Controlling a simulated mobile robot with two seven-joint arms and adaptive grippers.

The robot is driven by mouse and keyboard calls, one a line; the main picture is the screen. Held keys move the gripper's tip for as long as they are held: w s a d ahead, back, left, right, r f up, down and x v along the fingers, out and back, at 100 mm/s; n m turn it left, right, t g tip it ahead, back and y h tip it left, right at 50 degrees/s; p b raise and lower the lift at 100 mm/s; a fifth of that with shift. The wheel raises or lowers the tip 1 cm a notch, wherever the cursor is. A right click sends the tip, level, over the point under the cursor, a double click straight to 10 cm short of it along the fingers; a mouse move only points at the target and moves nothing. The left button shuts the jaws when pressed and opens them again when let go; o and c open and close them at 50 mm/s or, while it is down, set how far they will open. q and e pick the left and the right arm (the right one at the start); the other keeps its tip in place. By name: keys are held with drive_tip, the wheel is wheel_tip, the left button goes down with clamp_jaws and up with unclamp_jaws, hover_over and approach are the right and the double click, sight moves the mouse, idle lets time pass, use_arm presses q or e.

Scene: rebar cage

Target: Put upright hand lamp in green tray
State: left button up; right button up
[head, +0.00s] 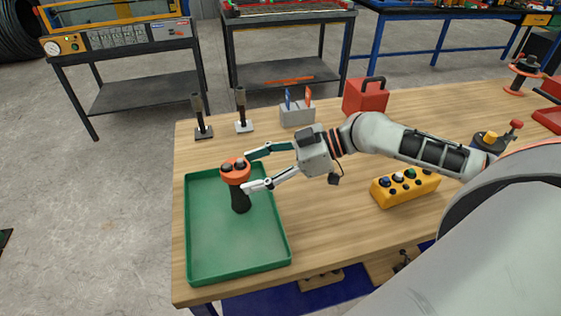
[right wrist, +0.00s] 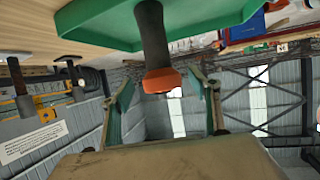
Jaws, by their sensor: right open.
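The hand lamp (head: 238,190) has a black handle and an orange head. It stands upright in the green tray (head: 213,250), near its upper right part. In the right wrist view the lamp (right wrist: 153,45) shows against the tray (right wrist: 100,22), with its orange head toward the gripper. My right gripper (head: 247,170) is open, its fingers spread on either side of the lamp's head. In the right wrist view there are gaps between the head and both fingers. My left gripper is not in view.
Two dark upright tools (head: 202,118) (head: 242,112) stand behind the tray. A grey holder (head: 297,116), a red box (head: 366,97) and a yellow button box (head: 405,187) stand to the right on the wooden table (head: 330,240). The tray's front part is empty.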

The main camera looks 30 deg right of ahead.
drive_tip(key=v, duration=0.7)
drive_tip(key=shift+d+r, duration=0.1)
idle(0.5)
drive_tip(key=shift+s, duration=0.1)
